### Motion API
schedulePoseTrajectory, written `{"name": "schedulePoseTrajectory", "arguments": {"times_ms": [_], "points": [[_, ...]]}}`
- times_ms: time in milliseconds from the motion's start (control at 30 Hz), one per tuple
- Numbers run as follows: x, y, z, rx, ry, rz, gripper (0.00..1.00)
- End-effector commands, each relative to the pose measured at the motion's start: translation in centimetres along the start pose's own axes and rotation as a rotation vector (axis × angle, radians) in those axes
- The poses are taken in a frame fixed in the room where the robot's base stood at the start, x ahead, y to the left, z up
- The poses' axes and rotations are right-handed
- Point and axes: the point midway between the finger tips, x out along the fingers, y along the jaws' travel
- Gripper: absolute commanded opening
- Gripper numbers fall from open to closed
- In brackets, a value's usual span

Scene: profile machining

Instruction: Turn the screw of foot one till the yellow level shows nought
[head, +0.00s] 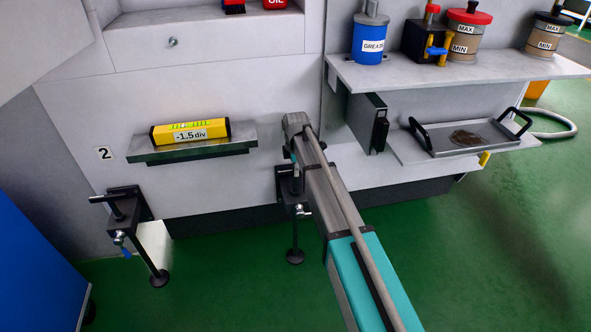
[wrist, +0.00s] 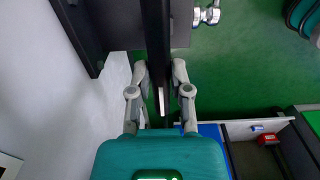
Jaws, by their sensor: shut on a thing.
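The yellow level (head: 190,132) lies on a steel ledge on the machine front, and its label reads -1.5 div. A black foot (head: 288,187) with a vertical screw (head: 295,238) and round pad stands right of it, partly behind my arm; its number is hidden. The left foot (head: 128,207) is beside the number 2 plate and has a T-shaped handle. In the wrist view my gripper (wrist: 160,78) has its fingers on both sides of a long dark bar (wrist: 158,38), shut on it. The bar seems to be the right foot's screw handle. The head view hides my fingers.
A shelf (head: 450,70) with a grease can and jars juts out at upper right. Below it is a tray (head: 465,137) with black handles. A blue cabinet (head: 40,255) stands at lower left. Green floor is clear below the feet.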

Motion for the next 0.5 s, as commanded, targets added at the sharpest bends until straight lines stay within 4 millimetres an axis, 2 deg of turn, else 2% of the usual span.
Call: {"name": "schedulePoseTrajectory", "arguments": {"times_ms": [267, 500], "points": [[0.01, -0.01, -0.05, 0.026, 0.001, 0.0, 0.0], [0.01, -0.01, -0.08, 0.126, 0.001, 0.0, 0.0]]}}
